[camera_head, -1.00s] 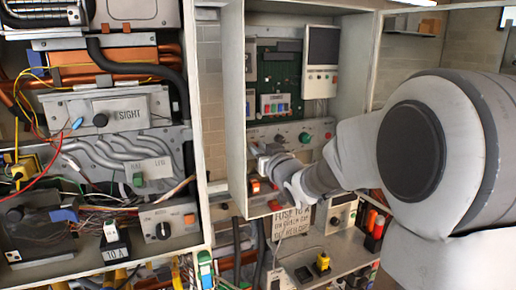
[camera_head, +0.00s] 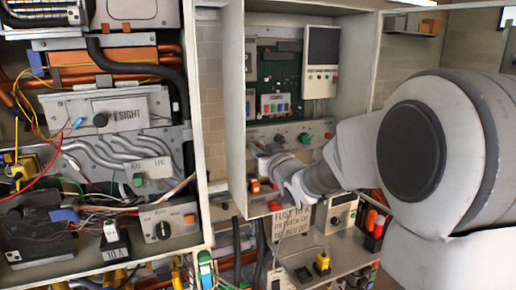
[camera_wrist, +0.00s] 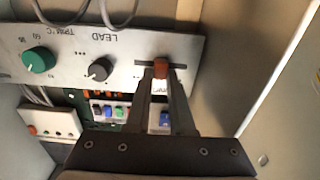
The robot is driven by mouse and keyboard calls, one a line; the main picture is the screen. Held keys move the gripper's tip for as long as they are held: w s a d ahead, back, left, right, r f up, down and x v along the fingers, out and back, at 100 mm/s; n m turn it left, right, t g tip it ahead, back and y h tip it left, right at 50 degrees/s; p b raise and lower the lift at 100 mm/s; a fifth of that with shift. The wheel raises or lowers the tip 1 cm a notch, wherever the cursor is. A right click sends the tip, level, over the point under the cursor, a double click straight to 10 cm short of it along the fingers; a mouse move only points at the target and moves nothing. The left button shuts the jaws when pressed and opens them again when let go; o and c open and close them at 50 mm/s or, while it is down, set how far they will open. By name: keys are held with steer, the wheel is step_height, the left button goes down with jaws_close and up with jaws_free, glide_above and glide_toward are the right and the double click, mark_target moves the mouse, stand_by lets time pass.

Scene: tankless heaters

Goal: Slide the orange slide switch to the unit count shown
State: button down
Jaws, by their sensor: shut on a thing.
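The orange slide switch (camera_wrist: 161,68) sits near the middle of a dark horizontal slot on a grey control panel (camera_wrist: 120,40). The wrist view shows this panel upside down. My gripper (camera_wrist: 161,75) has one finger on each side of the orange knob and is shut on it. Lettering beside the slot is partly hidden by the fingers, and I cannot read a unit count. In the head view my gripper (camera_head: 262,153) is at the left end of the panel, and the slide switch is hidden there.
A green knob (camera_wrist: 39,60) and a grey knob (camera_wrist: 100,69) share the panel. Small coloured switches (camera_wrist: 108,111) lie beyond it. The cabinet's side wall (camera_head: 234,110) is close to my gripper. A "FUSE TO" sign (camera_head: 291,222) hangs below.

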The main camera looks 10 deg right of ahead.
mark_target(264, 141)
steer(key=shift+w+d+r, duration=0.1)
steer(key=shift+w+d, duration=0.05)
steer(key=shift+d, duration=0.7)
steer(key=shift+w+d, duration=0.15)
steer(key=shift+d, duration=0.65)
steer(key=c, duration=0.8)
jaws_free()
steer(key=shift+d, duration=0.1)
steer(key=shift+o, duration=0.2)
